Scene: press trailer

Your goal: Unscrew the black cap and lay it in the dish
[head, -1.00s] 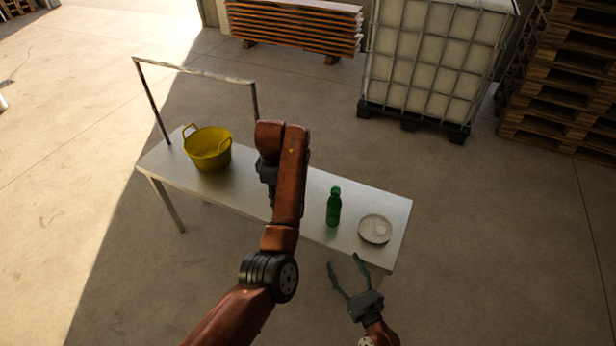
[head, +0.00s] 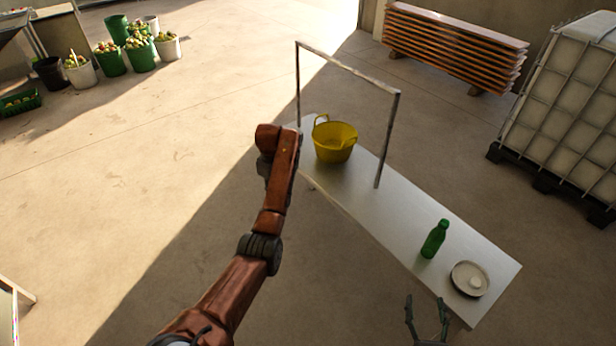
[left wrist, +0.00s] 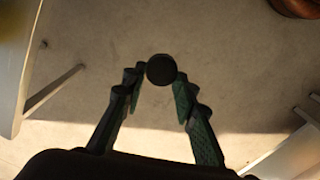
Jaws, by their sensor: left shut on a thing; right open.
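The black cap (left wrist: 161,69) is held between the fingertips of my left gripper (left wrist: 160,80) in the left wrist view, above the floor. In the head view my left arm hides that gripper's fingers and the cap. The green bottle (head: 434,240) stands upright on the table; its top looks green, with no black cap visible on it. The dish (head: 457,285), pale and round, is right of the bottle and holds a small whitish thing (head: 475,282). My right gripper (head: 427,304) is open and empty, off the table's front edge below the bottle and dish.
The pale table (head: 385,215) has clear surface between bottle and yellow basket (head: 335,145). A metal frame (head: 388,140) rises from the table near the basket and could obstruct my left arm. Stacked boards (head: 450,50) and a caged tank (head: 570,110) stand behind.

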